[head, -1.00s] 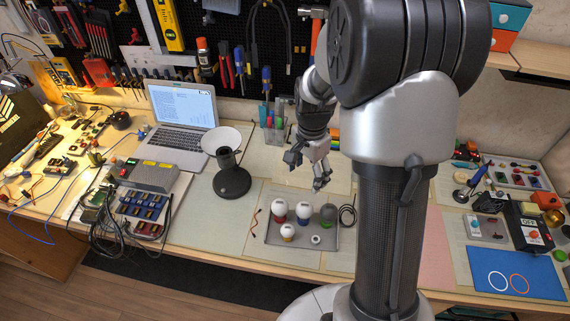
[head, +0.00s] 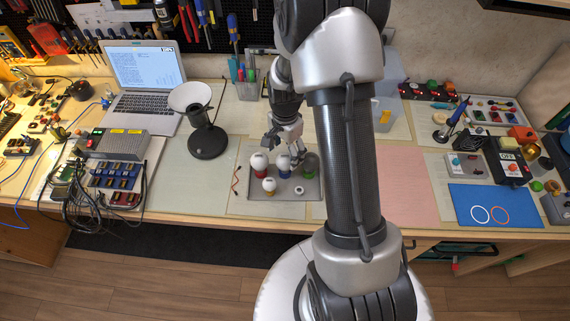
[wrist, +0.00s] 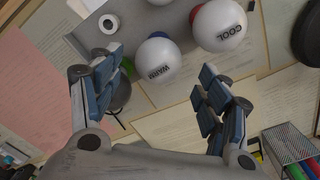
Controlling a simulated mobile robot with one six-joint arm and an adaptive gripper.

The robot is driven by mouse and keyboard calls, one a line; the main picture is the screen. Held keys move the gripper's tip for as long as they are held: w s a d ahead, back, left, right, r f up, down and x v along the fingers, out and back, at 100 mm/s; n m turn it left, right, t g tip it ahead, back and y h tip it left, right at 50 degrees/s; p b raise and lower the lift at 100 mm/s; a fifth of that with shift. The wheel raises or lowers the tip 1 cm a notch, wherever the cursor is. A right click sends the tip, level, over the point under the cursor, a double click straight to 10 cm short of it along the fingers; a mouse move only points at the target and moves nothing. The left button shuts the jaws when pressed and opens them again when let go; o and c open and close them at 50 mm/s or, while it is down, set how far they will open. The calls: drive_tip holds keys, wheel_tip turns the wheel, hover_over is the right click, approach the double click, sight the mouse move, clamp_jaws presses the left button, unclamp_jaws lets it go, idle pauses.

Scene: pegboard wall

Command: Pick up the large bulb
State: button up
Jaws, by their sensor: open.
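Two big white globe bulbs stand in a grey tray (head: 250,205). One is marked WARM (wrist: 158,60) and has a blue base; it also shows in the head view (head: 283,164). The other is marked COOL (wrist: 219,26) and has a red base; it stands to its left in the head view (head: 259,162). COOL looks slightly bigger in the wrist view. A smaller bulb with a yellow base (head: 269,185) stands in front. My gripper (wrist: 158,82) is open and empty above the tray, with WARM between and beyond its fingertips. In the head view my gripper (head: 283,149) partly overlaps the bulbs.
A black lamp (head: 207,140) stands left. A pen holder (wrist: 290,148) is at the wrist view's lower right.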

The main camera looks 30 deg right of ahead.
wheel_tip(320, 180, down, 5)
drive_tip(key=shift+s+a+r+b, duration=0.15)
drive_tip(key=shift+r+b, duration=0.05)
drive_tip(key=shift+b, duration=0.7)
drive_tip(key=shift+r, duration=0.1)
drive_tip(key=shift+c, duration=0.6)
drive_tip(key=c, duration=1)
drive_tip(key=shift+r, duration=0.1)
